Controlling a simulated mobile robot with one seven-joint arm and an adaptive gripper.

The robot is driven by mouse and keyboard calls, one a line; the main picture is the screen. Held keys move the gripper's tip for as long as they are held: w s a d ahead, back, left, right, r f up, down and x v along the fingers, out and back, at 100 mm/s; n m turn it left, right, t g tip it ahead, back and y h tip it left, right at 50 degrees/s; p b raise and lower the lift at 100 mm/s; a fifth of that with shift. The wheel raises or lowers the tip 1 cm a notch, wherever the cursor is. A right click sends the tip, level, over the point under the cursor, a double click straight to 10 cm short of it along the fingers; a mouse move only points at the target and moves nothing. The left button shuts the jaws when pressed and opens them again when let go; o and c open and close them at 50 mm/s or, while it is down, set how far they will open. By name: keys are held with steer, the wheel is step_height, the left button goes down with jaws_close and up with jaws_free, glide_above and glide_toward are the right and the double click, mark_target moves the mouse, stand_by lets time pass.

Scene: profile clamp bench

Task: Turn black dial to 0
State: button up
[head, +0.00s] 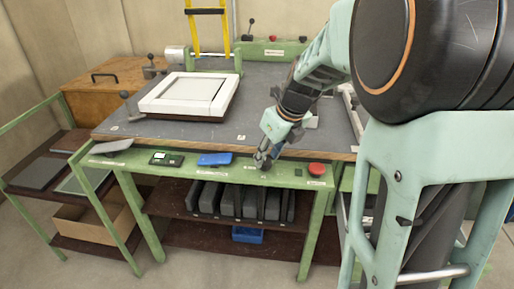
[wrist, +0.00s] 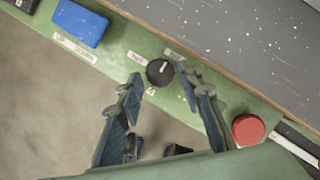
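The black dial (wrist: 159,72) is a round knob on the green front rail of the bench in the wrist view. A light pointer mark on it points toward the upper right. Small white labels sit around it: one at upper left (wrist: 136,55), one at upper right (wrist: 173,54) and one below that looks like 0 (wrist: 151,91). My gripper (wrist: 161,84) is open, with its blue-padded fingers apart on the left and right of the dial. No clear contact shows. In the head view my gripper (head: 262,160) is over the front rail and hides the dial.
A red button (wrist: 248,130) is right of the dial, close to my right finger. A blue switch box (wrist: 80,23) with UP and DOWN labels is to the left. A white frame (head: 190,95) lies on the grey bench top (head: 260,95). Black parts stand on the shelf below.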

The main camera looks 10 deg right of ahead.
steer(key=shift+x, duration=1.05)
steer(key=c, duration=0.9)
steer(key=shift+o, duration=0.2)
